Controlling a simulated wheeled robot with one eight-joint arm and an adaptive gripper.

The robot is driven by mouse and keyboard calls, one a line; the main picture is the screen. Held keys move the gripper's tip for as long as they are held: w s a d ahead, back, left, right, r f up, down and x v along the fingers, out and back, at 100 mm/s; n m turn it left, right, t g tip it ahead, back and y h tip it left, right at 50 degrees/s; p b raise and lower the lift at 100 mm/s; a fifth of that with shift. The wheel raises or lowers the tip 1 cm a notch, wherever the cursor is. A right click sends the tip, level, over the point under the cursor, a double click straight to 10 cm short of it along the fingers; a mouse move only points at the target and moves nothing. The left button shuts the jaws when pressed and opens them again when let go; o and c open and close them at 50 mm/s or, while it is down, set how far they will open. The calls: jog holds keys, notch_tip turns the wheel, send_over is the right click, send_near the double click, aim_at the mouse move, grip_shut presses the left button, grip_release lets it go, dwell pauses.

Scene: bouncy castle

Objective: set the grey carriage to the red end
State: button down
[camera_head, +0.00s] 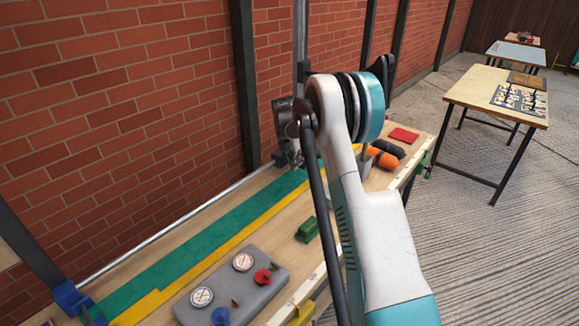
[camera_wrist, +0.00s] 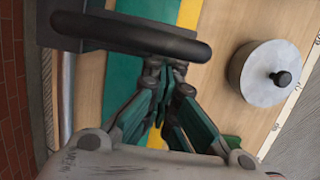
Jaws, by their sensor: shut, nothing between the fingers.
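A dark grey block with a thick rounded bar (camera_wrist: 140,35), which looks like the carriage, lies across the top of the wrist view. It sits by the metal rail (camera_wrist: 66,95) at the left. My gripper (camera_wrist: 168,72) is shut and empty, its fingertips close to the bar's lower edge; I cannot tell if they touch. In the head view my gripper (camera_head: 288,158) is low over the far part of the bench, and I cannot make out the carriage there. The rail (camera_head: 170,227) runs along the wall to a blue end block (camera_head: 70,298). No red end block is clearly visible.
A metal cylinder with a black knob (camera_wrist: 262,75) stands right of my gripper. The bench also holds a grey gauge panel (camera_head: 232,286), a green block (camera_head: 308,229), orange and black rolls (camera_head: 382,157) and a red pad (camera_head: 403,135). The brick wall (camera_head: 130,100) borders the rail.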

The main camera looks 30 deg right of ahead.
jog(key=w+d+p, duration=0.1)
jog(key=w+d, duration=0.2)
jog(key=d, duration=0.7)
jog(key=shift+w+d, duration=0.2)
jog(key=shift+w, duration=0.05)
jog(key=shift+f, duration=0.15)
